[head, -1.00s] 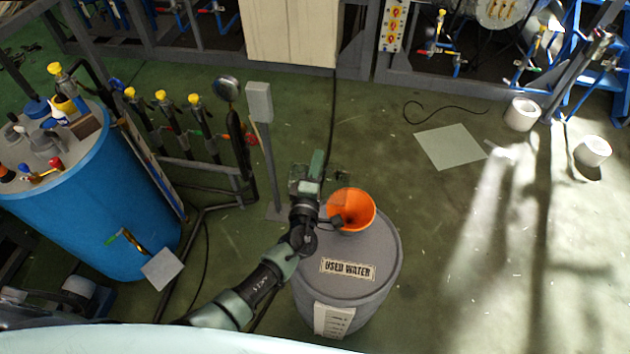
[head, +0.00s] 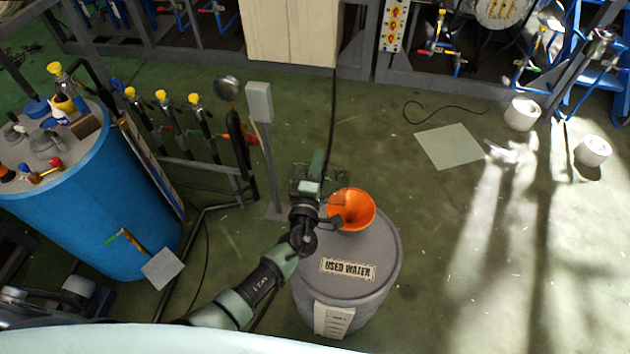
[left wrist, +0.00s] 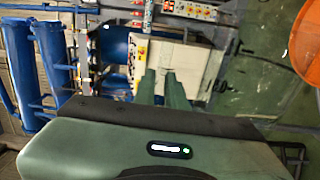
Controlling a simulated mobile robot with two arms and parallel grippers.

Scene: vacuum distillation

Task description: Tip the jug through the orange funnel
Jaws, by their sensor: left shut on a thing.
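The orange funnel (head: 352,208) stands on top of the grey used-water drum (head: 372,254). A slice of it also shows at the right edge of the left wrist view (left wrist: 306,45). My left gripper (head: 318,164) is just left of and beyond the funnel, above drum height. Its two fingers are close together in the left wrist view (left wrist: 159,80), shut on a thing. A faint, see-through greenish shape beside the fingers looks like the jug (head: 337,180); its outline, tilt and contents are hard to make out. My right gripper is out of view.
A blue drum (head: 105,200) crowded with fittings stands at left. A grey post with a box (head: 259,102) rises just behind my left gripper.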

